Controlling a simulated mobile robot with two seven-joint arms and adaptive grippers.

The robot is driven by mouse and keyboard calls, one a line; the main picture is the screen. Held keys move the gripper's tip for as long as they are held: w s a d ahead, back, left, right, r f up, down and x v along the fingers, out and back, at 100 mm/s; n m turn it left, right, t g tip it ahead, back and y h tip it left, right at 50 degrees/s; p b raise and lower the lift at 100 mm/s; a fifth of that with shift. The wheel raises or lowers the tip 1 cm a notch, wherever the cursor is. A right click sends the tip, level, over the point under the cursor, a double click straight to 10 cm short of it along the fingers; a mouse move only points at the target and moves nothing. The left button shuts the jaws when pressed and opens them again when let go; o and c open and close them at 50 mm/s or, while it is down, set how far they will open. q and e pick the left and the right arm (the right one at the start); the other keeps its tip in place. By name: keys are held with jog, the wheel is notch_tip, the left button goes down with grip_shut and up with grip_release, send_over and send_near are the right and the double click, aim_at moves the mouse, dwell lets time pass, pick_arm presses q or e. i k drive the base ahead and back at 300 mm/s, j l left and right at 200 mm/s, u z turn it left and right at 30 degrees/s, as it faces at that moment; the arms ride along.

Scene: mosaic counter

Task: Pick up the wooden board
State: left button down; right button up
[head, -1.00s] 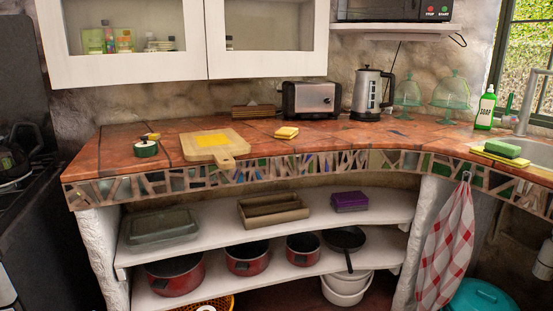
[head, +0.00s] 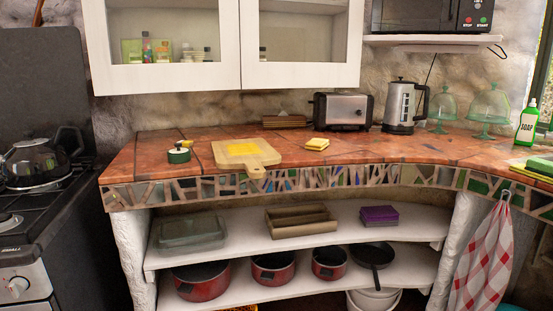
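The wooden board (head: 262,157) lies flat on the tiled counter, left of the middle in the head view. Its short handle points to the front, near the counter's mosaic edge. A yellow patch (head: 241,149), perhaps cheese slices, lies on the board. Neither of my grippers shows in the head view.
A toaster (head: 343,111) and kettle (head: 403,105) stand behind. A stove (head: 40,180) is at the left; shelves below hold pans.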

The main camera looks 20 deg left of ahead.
aim_at(251, 154)
jog(key=z, duration=2.3)
jog(key=u, duration=2.95)
jog(key=i+l, duration=0.3)
jog(key=l, duration=0.2)
jog(key=i+l+z, duration=0.15)
jog(key=i+l, duration=0.2)
jog(key=l, duration=0.2)
